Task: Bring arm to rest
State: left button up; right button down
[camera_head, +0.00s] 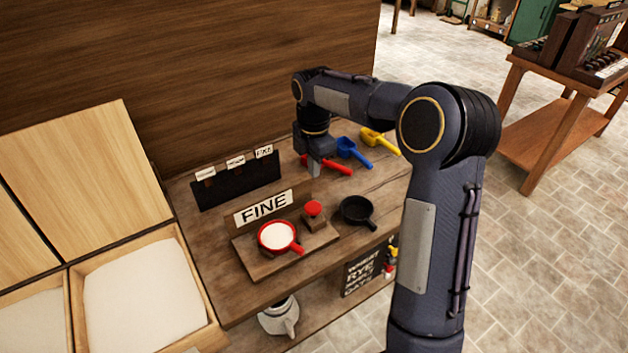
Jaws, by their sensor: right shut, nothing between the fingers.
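My right arm comes in from the lower right, bends at the elbow and reaches over the wooden bench (215,270). Its gripper (314,172) points down, shut and empty, above or beside the red scoop (335,165); I cannot tell whether they touch. A blue scoop (352,152) and a yellow scoop (378,140) lie to the right of it. My left gripper is out of view.
A red pan of white powder (278,237) sits on a wooden stand by the FINE sign (263,206). A black pan (356,211) is nearby. Open flour bins (188,262) stand left. A white jug (280,318) is below.

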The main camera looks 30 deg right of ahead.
jog(key=shift+a+r, duration=0.1)
jog(key=shift+r, duration=0.3)
jog(key=shift+s, duration=0.1)
jog(key=s+a+r+m+t+y, duration=0.1)
jog(key=s+r+m, duration=0.2)
jog(key=s+m, duration=0.3)
jog(key=s+a+r+m+t+y, duration=0.1)
jog(key=s+a+r+m+t, duration=0.15)
jog(key=s, duration=0.55)
jog(key=s+a+f+m+t+y, duration=0.1)
jog(key=s+a+f+m, duration=0.1)
jog(key=s+m, duration=0.4)
jog(key=s+a+f+m+t, duration=0.1)
jog(key=s+a+f+m, duration=0.1)
jog(key=s+m, duration=0.4)
jog(key=s+a, duration=0.1)
jog(key=s, duration=0.2)
jog(key=shift+a+y, duration=0.4)
jog(key=shift+s, duration=0.1)
